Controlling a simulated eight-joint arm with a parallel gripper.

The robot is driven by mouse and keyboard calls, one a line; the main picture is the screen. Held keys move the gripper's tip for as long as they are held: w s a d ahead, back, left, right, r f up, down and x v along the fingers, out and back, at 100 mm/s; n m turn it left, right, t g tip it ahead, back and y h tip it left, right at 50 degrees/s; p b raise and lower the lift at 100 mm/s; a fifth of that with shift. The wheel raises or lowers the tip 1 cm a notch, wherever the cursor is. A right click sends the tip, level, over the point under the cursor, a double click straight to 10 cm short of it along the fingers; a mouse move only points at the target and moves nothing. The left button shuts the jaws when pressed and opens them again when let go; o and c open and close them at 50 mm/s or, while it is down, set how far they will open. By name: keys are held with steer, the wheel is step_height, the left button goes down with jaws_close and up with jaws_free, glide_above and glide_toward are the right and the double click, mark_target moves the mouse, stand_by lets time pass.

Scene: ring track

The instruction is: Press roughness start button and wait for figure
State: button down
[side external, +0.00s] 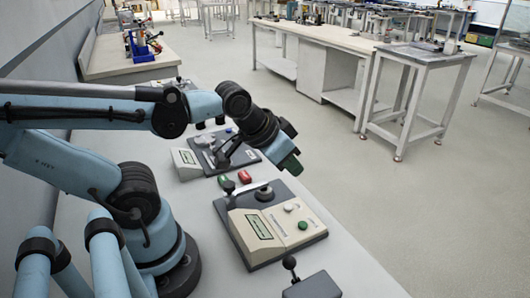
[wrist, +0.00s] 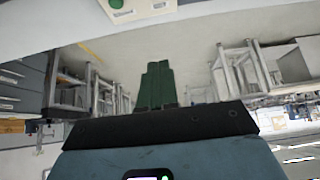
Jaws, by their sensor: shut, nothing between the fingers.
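A beige and dark grey instrument (side external: 272,226) sits on the bench in the side external view, with a small green display (side external: 259,226), a green button (side external: 303,225) and a white knob (side external: 291,207). Its label is too small to read. My gripper (side external: 290,165) has green fingers and hangs above and behind this instrument, apart from it. In the wrist view the fingers (wrist: 157,68) are together with nothing between them. A pale panel (wrist: 140,12) with a green button (wrist: 117,3) shows at the top edge there. I cannot tell which button is the roughness start.
A second instrument (side external: 186,163) with a display stands farther back on the bench. A red piece (side external: 244,176) and a green piece (side external: 224,181) lie between the two. A dark box with a black knob (side external: 312,286) is at the front.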

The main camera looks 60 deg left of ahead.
step_height(320, 180, up, 4)
steer(key=r+m+g, duration=0.1)
steer(key=m+g, duration=0.6)
steer(key=m, duration=1.1)
glide_above(304, 223)
steer(key=shift+s+f, duration=0.15)
steer(key=shift+f, duration=0.1)
steer(key=shift+f, duration=7)
steer(key=shift+f, duration=1)
